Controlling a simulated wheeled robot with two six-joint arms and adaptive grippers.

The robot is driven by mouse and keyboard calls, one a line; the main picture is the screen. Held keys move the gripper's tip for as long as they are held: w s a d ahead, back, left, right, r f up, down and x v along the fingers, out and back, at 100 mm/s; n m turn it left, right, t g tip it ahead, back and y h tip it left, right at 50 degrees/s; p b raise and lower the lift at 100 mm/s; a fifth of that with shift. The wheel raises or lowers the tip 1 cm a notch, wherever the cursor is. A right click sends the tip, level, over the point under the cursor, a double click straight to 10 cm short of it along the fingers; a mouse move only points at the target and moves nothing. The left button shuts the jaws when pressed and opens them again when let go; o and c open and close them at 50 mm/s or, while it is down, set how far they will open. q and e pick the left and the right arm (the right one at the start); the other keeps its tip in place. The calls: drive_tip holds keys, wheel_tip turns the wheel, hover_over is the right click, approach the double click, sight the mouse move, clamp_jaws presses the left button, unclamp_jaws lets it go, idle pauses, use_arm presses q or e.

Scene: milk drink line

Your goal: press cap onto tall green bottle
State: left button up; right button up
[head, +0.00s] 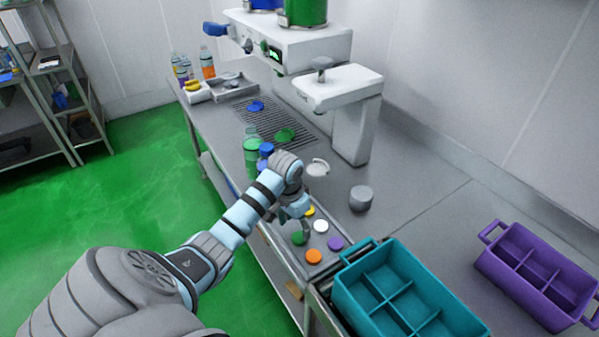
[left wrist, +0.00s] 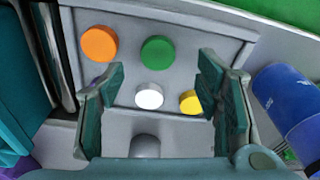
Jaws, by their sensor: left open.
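The tall green bottle (head: 251,150) stands upright on the counter, beyond my left gripper; its lower part is partly hidden. A green cap (head: 299,238) lies on the cap tray among other caps; it also shows in the left wrist view (left wrist: 158,50). My left gripper (head: 297,217) is open and empty above the tray. In the left wrist view its fingers (left wrist: 158,72) stand either side of the white cap (left wrist: 149,95) and green cap, apart from both. My right gripper is not in view.
Orange (head: 313,256), purple (head: 335,243) and yellow (head: 310,211) caps share the tray. A blue bottle (left wrist: 290,100) stands close by. A grey cylinder (head: 361,197) and a white press machine (head: 345,90) are behind. Teal (head: 390,290) and purple (head: 530,270) crates are at right.

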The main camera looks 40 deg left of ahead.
sight(299, 237)
use_arm(q)
drive_tip(key=f, duration=0.5)
drive_tip(key=shift+w+d+f+b, duration=0.1)
drive_tip(key=shift+w+d+b, duration=0.1)
drive_tip(key=shift+w+b, duration=0.2)
drive_tip(key=shift+c, duration=0.6)
drive_tip(key=c, duration=0.7)
